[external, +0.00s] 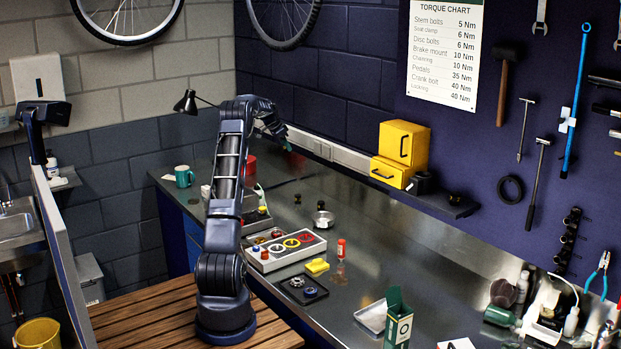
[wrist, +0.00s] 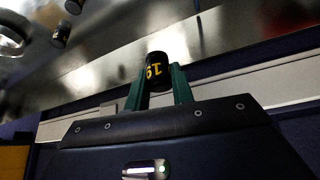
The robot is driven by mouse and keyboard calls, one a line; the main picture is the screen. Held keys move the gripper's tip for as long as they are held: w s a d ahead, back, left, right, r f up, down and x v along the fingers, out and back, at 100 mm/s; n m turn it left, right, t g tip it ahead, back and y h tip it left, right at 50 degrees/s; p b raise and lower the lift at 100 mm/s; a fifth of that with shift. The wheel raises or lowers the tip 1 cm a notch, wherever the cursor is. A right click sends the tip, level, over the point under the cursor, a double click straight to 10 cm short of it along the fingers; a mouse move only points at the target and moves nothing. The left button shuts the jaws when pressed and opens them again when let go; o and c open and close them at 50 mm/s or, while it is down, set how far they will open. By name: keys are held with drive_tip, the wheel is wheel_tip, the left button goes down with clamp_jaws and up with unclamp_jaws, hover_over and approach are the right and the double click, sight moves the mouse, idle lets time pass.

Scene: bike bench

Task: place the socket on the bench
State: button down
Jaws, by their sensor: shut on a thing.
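My gripper (wrist: 158,84) has green fingers and is shut on a black socket (wrist: 153,66) marked 19 in yellow. In the wrist view the socket sits between the fingertips, with the steel bench (wrist: 105,72) behind it. In the external view my gripper (external: 287,143) is raised near the back wall, over the far part of the bench (external: 375,250). The socket is too small to make out there. How far it is above the bench cannot be told.
Small dark sockets (external: 297,198) stand on the bench by a round metal dish (external: 323,219). Yellow drawers (external: 403,150) stand on a wall shelf. Bare steel lies right of the dish.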

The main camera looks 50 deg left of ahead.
drive_tip(key=s+a+n+g+y, duration=0.1)
drive_tip(key=s+a+n+y, duration=0.65)
drive_tip(key=s+a, duration=2)
drive_tip(key=f+n, duration=0.1)
drive_tip(key=f, duration=0.5)
drive_tip(key=f+n+h, duration=0.1)
drive_tip(key=f, duration=0.6)
drive_tip(key=f+n+h, duration=0.1)
drive_tip(key=f, duration=0.5)
drive_tip(key=shift+s+d+f+h, duration=0.15)
drive_tip(key=shift+s+f+h, duration=0.05)
drive_tip(key=shift+f+h, duration=0.05)
drive_tip(key=shift+f, duration=0.1)
drive_tip(key=c, duration=1.3)
unclamp_jaws()
drive_tip(key=shift+o, duration=0.5)
drive_tip(key=shift+r, duration=0.3)
drive_tip(key=v, duration=1.1)
drive_tip(key=shift+s+d+r, duration=0.15)
drive_tip(key=shift+s+r, duration=0.05)
drive_tip(key=shift+r, duration=0.05)
